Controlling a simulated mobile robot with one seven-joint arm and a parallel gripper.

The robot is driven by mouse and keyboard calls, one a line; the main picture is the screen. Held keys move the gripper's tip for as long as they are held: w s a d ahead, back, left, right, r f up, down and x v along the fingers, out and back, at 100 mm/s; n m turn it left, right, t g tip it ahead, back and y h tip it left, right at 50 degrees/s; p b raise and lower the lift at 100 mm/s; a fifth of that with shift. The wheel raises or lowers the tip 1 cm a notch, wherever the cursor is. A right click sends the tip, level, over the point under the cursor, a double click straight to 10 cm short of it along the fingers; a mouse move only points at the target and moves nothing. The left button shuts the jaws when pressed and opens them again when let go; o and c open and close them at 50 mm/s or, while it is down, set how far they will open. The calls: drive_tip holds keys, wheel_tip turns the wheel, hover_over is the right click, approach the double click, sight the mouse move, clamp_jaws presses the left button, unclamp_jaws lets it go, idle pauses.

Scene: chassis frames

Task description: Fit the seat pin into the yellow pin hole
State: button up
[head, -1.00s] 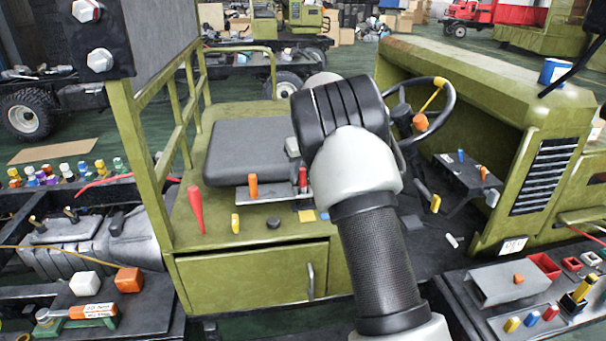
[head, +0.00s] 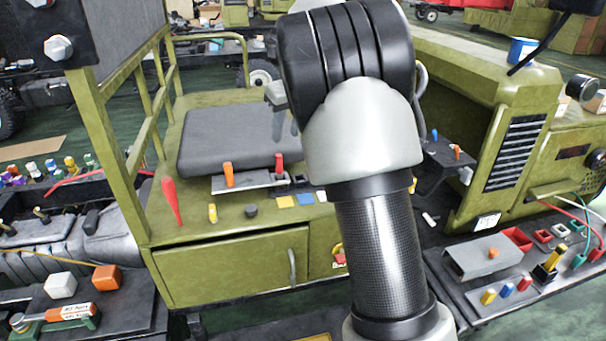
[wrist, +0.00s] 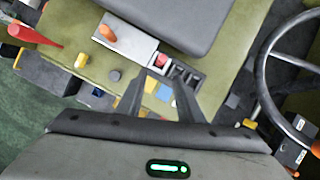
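A red pin (head: 279,163) and an orange pin (head: 228,175) stand upright in a grey plate (head: 252,182) at the seat's front edge; which is the seat pin is unclear. The red pin also shows in the wrist view (wrist: 160,59), just beyond my fingertips. My gripper (wrist: 159,76) is open and empty, its fingers apart and pointing toward the red pin. In the head view it hangs above that pin. Yellow (wrist: 150,85) and blue (wrist: 164,92) square patches lie on the green ledge between my fingers; no hole is discernible in the yellow one.
A red lever (head: 171,201), a small yellow peg (head: 212,212) and a black knob (head: 250,211) stand on the ledge to the left. The grey seat (head: 230,140) lies behind the pins. A steering wheel (wrist: 275,80) is at the right. Dark sockets (wrist: 184,75) adjoin the plate.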

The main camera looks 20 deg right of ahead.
drive_tip(key=s+r+n, duration=0.4)
drive_tip(key=s+n, duration=0.4)
drive_tip(key=s, duration=0.3)
drive_tip(key=s+r+n, duration=0.3)
drive_tip(key=s+n, duration=0.6)
drive_tip(key=s, duration=0.3)
drive_tip(key=s+f+n, duration=0.3)
drive_tip(key=s+n, duration=0.4)
drive_tip(key=s, duration=0.1)
drive_tip(key=s+a+f+n+t+h, duration=0.1)
drive_tip(key=s+f+n, duration=0.2)
drive_tip(key=s+n, duration=0.4)
drive_tip(key=shift+s+a+f+n, duration=0.15)
drive_tip(key=shift+s+n, duration=0.25)
drive_tip(key=shift+s, duration=0.25)
